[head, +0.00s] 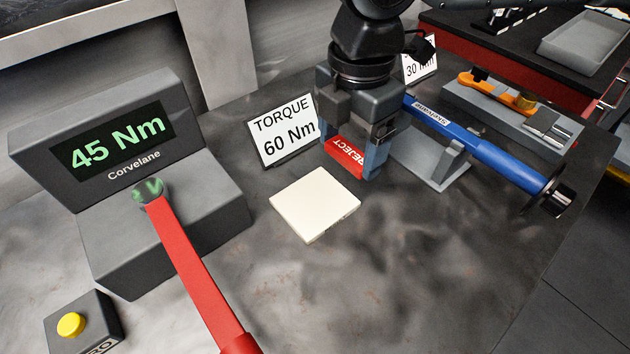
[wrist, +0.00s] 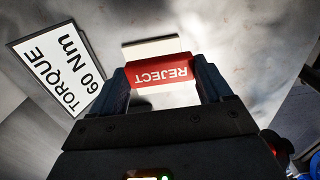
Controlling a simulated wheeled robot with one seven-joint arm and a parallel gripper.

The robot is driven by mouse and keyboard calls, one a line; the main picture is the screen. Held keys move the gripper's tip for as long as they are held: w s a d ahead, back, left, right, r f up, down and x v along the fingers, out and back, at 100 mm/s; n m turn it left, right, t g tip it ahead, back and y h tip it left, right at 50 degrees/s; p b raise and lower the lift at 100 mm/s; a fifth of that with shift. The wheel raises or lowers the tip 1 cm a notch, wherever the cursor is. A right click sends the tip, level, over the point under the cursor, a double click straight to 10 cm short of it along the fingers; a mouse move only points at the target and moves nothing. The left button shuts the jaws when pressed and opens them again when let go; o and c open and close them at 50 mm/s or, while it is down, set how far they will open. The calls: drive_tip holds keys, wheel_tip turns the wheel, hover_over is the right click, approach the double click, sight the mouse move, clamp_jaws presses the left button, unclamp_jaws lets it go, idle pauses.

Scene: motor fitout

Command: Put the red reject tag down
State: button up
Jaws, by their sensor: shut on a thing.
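The red reject tag (head: 346,156) with white lettering is held between the fingers of my gripper (head: 350,165). It looks held above the bench, near the back edge of a cream square pad (head: 315,204). In the wrist view the tag (wrist: 160,72) spans between both fingertips, and my gripper (wrist: 162,80) is shut on it. The cream pad (wrist: 155,48) shows just beyond the tag there, partly hidden by it. The exact gap between the tag and the bench cannot be told.
A "TORQUE 60 Nm" sign (head: 283,130) stands left of my gripper. A blue torque wrench (head: 480,150) rests on a grey stand (head: 435,172) to the right. A tester (head: 165,215) reading 45 Nm, with a red-handled wrench (head: 195,270), is left.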

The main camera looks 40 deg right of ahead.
hover_over(315, 200)
drive_tip(key=f, duration=0.2)
drive_tip(key=shift+s+d+f, duration=0.1)
drive_tip(key=shift+d+f, duration=0.2)
drive_tip(key=shift+a+f, duration=0.3)
drive_tip(key=shift+f, duration=0.05)
drive_tip(key=shift+f+p, duration=0.3)
drive_tip(key=shift+f, duration=1.55)
drive_tip(key=shift+f, duration=0.15)
drive_tip(key=o, duration=0.9)
drive_tip(key=shift+o, duration=0.2)
wheel_tip(315, 200, up, 12)
